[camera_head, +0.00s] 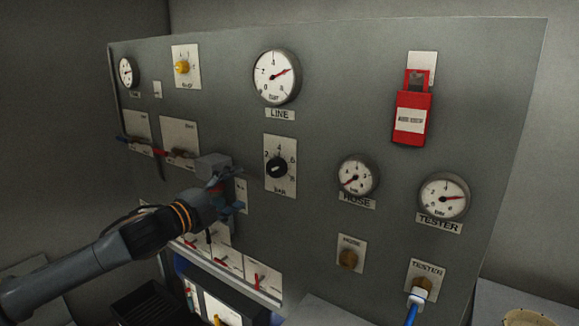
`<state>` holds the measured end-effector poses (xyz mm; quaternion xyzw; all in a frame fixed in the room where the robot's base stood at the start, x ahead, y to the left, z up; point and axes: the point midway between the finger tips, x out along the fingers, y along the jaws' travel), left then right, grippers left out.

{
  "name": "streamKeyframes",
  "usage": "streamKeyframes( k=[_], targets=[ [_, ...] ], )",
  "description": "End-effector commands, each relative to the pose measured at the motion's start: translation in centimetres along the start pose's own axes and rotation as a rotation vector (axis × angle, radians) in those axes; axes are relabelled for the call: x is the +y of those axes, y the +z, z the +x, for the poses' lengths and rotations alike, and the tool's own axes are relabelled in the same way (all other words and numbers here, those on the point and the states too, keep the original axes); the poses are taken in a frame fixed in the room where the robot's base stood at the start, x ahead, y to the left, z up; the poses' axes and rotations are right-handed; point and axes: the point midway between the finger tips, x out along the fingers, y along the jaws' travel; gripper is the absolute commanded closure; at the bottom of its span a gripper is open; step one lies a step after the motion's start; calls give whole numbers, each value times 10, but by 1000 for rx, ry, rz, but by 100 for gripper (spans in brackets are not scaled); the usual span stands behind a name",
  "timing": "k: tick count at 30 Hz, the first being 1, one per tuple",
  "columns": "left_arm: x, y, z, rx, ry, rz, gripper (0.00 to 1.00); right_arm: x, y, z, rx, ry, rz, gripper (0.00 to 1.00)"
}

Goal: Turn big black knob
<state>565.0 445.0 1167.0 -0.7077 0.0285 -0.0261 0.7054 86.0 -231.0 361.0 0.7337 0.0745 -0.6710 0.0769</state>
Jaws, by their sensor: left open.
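The big black knob (277,168) sits on a white scale plate (280,184) in the middle of the grey panel, below the LINE gauge (276,77). It has a light pointer mark and numbers around it. My left gripper (238,190) is open, just left of the knob plate and slightly lower than the knob. It looks apart from the knob, though its distance from the panel is hard to judge. My left arm comes in from the lower left. My right gripper does not show.
The HOSE gauge (357,176) and TESTER gauge (443,196) are to the right. A red box (411,117) hangs at the upper right. A yellow knob (182,67) is at the upper left. Red-handled levers sit behind and below my arm. A blue hose (411,313) is plugged in at the lower right.

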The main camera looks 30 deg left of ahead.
Motion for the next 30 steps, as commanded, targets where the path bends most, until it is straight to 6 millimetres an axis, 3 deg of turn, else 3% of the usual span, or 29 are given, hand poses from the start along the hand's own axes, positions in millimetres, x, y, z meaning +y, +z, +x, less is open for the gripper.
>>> streamKeyframes(
  k=[15,30],
  targets=[
    [-3,0,27,1,-5,4,28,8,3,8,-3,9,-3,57],
    [-5,-1,56,2,-5,0,28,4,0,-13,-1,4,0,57]
  ],
)
